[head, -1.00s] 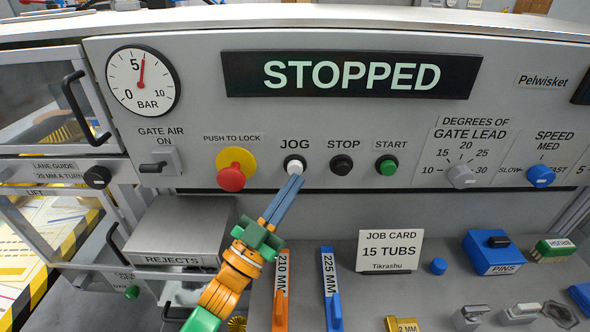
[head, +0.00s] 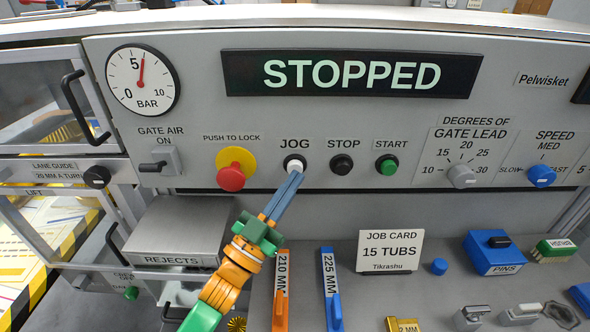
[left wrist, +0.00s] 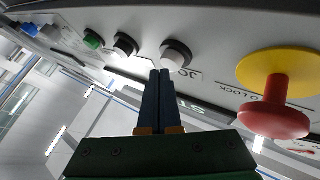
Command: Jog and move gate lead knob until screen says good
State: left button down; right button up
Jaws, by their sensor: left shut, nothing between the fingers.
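The screen (head: 351,75) reads STOPPED. The white JOG button (head: 294,163) sits in a black ring on the grey panel; it also shows in the left wrist view (left wrist: 175,57). My left gripper (head: 298,176) is shut and empty, its blue fingertips just below the JOG button. In the left wrist view its tips (left wrist: 160,72) lie close beside the button; I cannot tell whether they touch it. The gate lead knob (head: 461,176) is grey, on a dial marked 10 to 30, and its white mark points toward the lower right, near 30. My right gripper is not in view.
A red push-to-lock button (head: 231,177) on a yellow base is left of JOG. The black STOP (head: 342,164) and green START (head: 387,165) buttons are right of it. The blue speed knob (head: 541,176) is far right. A job card (head: 390,251) stands on the shelf below.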

pick_arm(q)
jog(key=shift+w+b, duration=0.3)
jog(key=shift+w, duration=0.3)
dwell(0.4)
jog(key=shift+s+p, duration=0.65)
jog(key=shift+s, duration=0.35)
jog(key=s+p, duration=0.2)
jog(key=s, duration=0.3)
